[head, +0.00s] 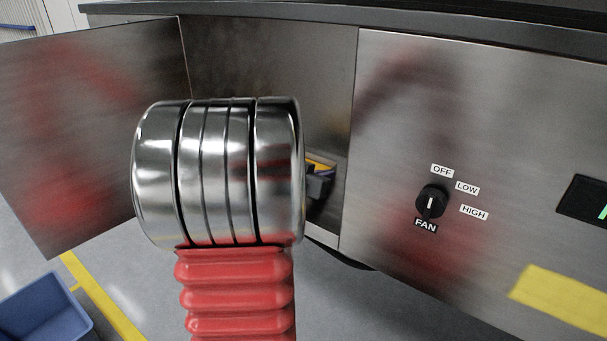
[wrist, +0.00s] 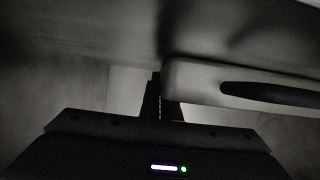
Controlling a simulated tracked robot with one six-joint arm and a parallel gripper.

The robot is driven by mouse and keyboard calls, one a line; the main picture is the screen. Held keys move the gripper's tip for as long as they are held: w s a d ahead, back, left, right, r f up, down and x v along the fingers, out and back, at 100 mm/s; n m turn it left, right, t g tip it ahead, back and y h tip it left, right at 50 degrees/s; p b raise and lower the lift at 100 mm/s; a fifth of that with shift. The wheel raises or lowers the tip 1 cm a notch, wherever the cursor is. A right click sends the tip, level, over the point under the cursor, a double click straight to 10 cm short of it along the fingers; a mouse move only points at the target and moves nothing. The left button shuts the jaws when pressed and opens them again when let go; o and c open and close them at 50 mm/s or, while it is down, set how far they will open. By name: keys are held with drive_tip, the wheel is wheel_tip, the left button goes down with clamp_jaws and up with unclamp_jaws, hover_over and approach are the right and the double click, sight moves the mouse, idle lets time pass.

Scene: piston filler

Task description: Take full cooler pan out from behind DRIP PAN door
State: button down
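The DRIP PAN door is probably the steel door (head: 95,125) swung open at the left in the head view; no label shows on it. Behind it is a dark steel compartment (head: 265,65). My arm's silver joint and red sleeve cover much of the opening. In the wrist view, a pale pan-like part (wrist: 205,82) with a dark slot enters from the right; its contents do not show. My gripper (wrist: 160,100) points into the dim space, its dark fingers close to that part's left end. I cannot tell whether they hold it. In the head view my arm hides the pan.
A black FAN knob (head: 432,202) sits on the panel right of the opening. A yellow and dark piece (head: 320,175) shows at the opening's right side, perhaps mine. A blue bin (head: 45,310) stands on the floor at lower left, near a yellow floor line (head: 105,300).

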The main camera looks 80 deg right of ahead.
drive_tip(key=shift+r, duration=0.1)
drive_tip(key=shift+r, duration=4.95)
